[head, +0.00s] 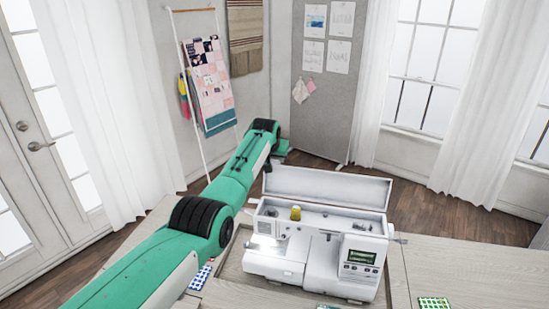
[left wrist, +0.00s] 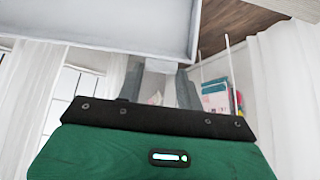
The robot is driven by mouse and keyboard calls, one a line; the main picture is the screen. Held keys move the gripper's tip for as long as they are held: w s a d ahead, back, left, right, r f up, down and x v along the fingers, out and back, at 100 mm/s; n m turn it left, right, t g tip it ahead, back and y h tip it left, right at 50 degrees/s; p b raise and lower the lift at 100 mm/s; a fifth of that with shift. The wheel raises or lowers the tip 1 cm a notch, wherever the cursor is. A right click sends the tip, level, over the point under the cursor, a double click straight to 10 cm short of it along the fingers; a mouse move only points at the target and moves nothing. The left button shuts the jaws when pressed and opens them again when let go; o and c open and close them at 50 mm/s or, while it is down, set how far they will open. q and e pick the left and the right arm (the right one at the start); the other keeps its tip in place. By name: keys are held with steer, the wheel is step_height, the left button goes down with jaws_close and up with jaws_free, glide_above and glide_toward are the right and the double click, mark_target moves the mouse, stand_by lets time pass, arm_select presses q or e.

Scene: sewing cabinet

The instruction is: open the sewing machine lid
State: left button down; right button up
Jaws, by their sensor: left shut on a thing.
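The white sewing machine (head: 315,250) sits in an opening in the wooden cabinet top. Its lid (head: 335,186) stands raised along the machine's back edge, leaving the top compartment exposed with a yellow spool (head: 296,213) inside. My left arm reaches in from the left, and my left gripper (head: 268,166) is at the lid's upper left corner, mostly hidden behind the arm. In the left wrist view the gripper (left wrist: 160,82) is shut on the edge of the lid (left wrist: 110,22); the exact contact is hard to make out. My right gripper is out of view.
The cabinet top (head: 445,270) has bare room to the right of the machine. A blue patterned item (head: 200,279) lies at the left, and a green dotted item (head: 434,303) at the front right. A grey pinboard (head: 322,105) and a quilt rack (head: 207,80) stand behind.

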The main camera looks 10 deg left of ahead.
arm_select(q)
steer(key=shift+w+r, duration=0.15)
steer(key=shift+r, duration=0.35)
steer(key=c, duration=1.2)
jaws_free()
steer(key=shift+o, duration=1.4)
steer(key=shift+f, duration=0.25)
steer(key=b+v, duration=0.4)
steer(key=v, duration=1)
steer(key=shift+f, duration=0.1)
